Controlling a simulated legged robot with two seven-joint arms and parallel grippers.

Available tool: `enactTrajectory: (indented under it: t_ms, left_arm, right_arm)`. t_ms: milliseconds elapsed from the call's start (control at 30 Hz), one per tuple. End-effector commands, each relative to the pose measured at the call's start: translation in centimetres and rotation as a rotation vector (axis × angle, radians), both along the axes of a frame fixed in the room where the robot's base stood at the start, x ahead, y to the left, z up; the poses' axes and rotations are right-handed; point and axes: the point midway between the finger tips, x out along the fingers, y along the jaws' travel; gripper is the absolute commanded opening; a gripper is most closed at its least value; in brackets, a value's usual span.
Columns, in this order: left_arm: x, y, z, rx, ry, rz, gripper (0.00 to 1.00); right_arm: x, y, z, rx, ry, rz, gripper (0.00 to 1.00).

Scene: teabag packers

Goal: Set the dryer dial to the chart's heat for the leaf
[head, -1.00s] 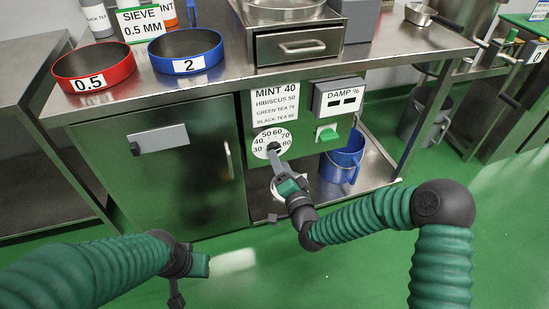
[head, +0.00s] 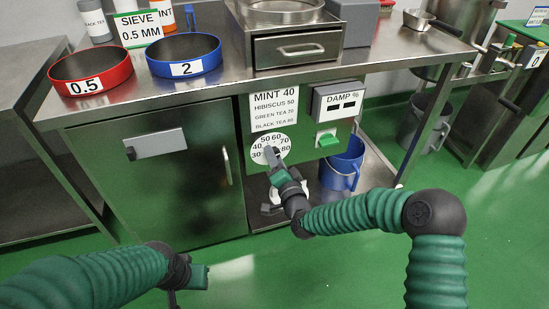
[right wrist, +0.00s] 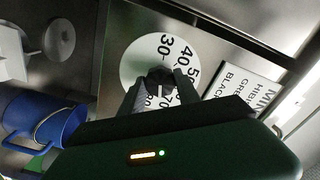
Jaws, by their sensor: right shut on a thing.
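The dryer dial (head: 283,140) is a white disc with numbers from 30 to 80 on the front panel under the counter. My right gripper (head: 269,152) is shut on its dark knob and hides part of the disc. In the right wrist view the two fingers flank the dark knob (right wrist: 160,77) at the disc's centre; the pointer's setting cannot be read. The chart (head: 274,108) above the dial reads MINT 40, HIBISCUS 50, GREEN TEA 70 and a small BLACK TEA line. My left gripper (head: 196,278) hangs low at left, away from the panel, its fingers unclear.
A DAMP % box (head: 340,100) and a green switch (head: 328,140) sit right of the dial. A blue bucket (head: 343,167) stands on the shelf below. A red sieve (head: 91,72) and a blue sieve (head: 184,55) stand on the counter. Open green floor lies in front.

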Motion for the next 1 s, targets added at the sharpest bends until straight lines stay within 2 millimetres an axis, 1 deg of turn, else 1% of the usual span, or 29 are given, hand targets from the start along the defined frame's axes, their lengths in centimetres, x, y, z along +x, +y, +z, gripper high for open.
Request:
enactTrajectory:
  t_ms: [133, 233, 333, 567, 600, 767, 1000]
  left_arm:
    - [0.0, 0.0, 0.3, 0.000, 0.000, 0.000, 0.36]
    - [0.0, 0.0, 1.3, 0.000, 0.000, 0.000, 0.36]
    - [0.0, 0.0, 1.6, 0.000, 0.000, 0.000, 0.36]
    - [0.0, 0.0, 1.4, 0.000, 0.000, 0.000, 0.36]
    - [0.0, 0.0, 1.4, 0.000, 0.000, 0.000, 0.36]
    - [0.0, 0.0, 1.4, 0.000, 0.000, 0.000, 0.36]
    - [0.0, 0.0, 1.4, 0.000, 0.000, 0.000, 0.36]
  right_arm:
    - [0.0, -0.1, -0.1, -0.020, -0.002, 0.000, 0.00]
    - [-0.1, 0.1, 0.2, -0.122, -0.034, 0.001, 0.00]
    - [-0.1, 0.0, -0.1, -0.205, -0.061, 0.001, 0.00]
    - [-0.1, -0.1, -0.3, -0.218, -0.065, 0.000, 0.00]
    - [-0.1, -0.1, -0.3, -0.218, -0.065, 0.000, 0.40]
    - [0.0, -0.1, -0.3, -0.216, -0.066, -0.001, 0.60]
    - [0.0, -0.1, -0.2, -0.216, -0.068, 0.000, 0.60]
